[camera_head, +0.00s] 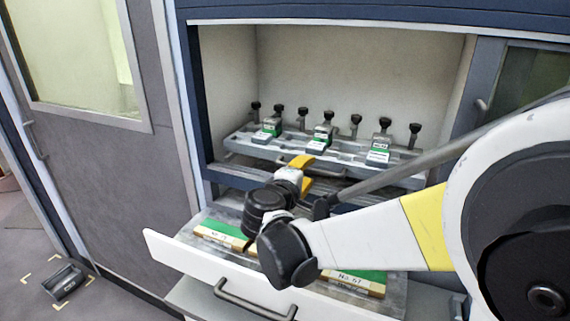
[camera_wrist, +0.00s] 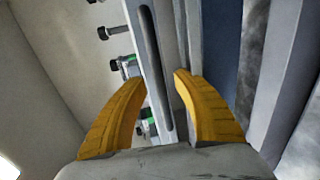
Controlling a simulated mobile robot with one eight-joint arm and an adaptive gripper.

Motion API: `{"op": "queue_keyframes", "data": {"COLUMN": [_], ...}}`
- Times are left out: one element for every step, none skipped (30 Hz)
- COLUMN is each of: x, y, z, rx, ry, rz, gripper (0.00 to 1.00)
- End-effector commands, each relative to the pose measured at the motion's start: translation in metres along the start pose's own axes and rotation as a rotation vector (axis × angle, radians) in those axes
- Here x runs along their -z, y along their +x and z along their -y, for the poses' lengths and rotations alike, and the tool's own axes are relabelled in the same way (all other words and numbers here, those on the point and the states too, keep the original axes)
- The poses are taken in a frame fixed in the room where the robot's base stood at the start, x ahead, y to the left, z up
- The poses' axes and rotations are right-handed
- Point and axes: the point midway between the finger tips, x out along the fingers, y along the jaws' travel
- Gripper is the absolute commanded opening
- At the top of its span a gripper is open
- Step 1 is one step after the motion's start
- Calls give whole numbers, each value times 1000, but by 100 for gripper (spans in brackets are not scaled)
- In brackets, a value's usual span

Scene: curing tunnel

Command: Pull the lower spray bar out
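A grey spray bar (camera_head: 405,179) with several black-knobbed nozzles and green-and-white labels sits inside the cabinet opening. It is the only such bar I see, and it also shows in the wrist view (camera_wrist: 141,42). A long dark handle (camera_wrist: 153,50) runs along its front; part shows in the head view (camera_head: 240,159), the rest partly behind my gripper. My gripper (camera_head: 300,172) has yellow fingers and is at the handle's middle. In the wrist view, the fingers (camera_wrist: 161,78) are apart, one on each side of the handle. I cannot tell whether they touch it.
Below, a white-fronted drawer (camera_head: 185,257) stands pulled out, holding green-topped blocks (camera_head: 355,283), with its own handle (camera_head: 250,303). My arm crosses above it. A grey door (camera_head: 105,190) is at left. A small dark bin (camera_head: 64,282) lies on the floor within corner marks.

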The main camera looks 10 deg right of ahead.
Motion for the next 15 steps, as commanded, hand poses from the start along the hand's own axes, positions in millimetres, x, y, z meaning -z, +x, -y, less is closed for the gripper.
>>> {"op": "queue_keyframes", "data": {"x": [0, 0, 0, 0, 0, 0, 0, 0, 0, 0, 0, 0, 0, 0, 0], "y": [5, 7, 9, 10, 11, 11, 11, 11, 11, 11, 11, 11, 11, 11, 11], "z": [1, 1, 0, 0, 0, 0, 0, 0, 0, 0, 0, 0, 0, 0, 0], "rx": [0, 0, 0, 0, 0, 0, 0, 0, 0, 0, 0, 0, 0, 0, 0], "ry": [0, 0, 0, 0, 0, 0, 0, 0, 0, 0, 0, 0, 0, 0, 0], "rz": [1, 1, 1, 1, 1, 1, 0, 0, 0, 0, 0, 0, 0, 0, 0], "gripper": [35, 35, 35, 35, 35, 35, 35, 35, 35, 35, 35, 35, 28, 19, 6]}}
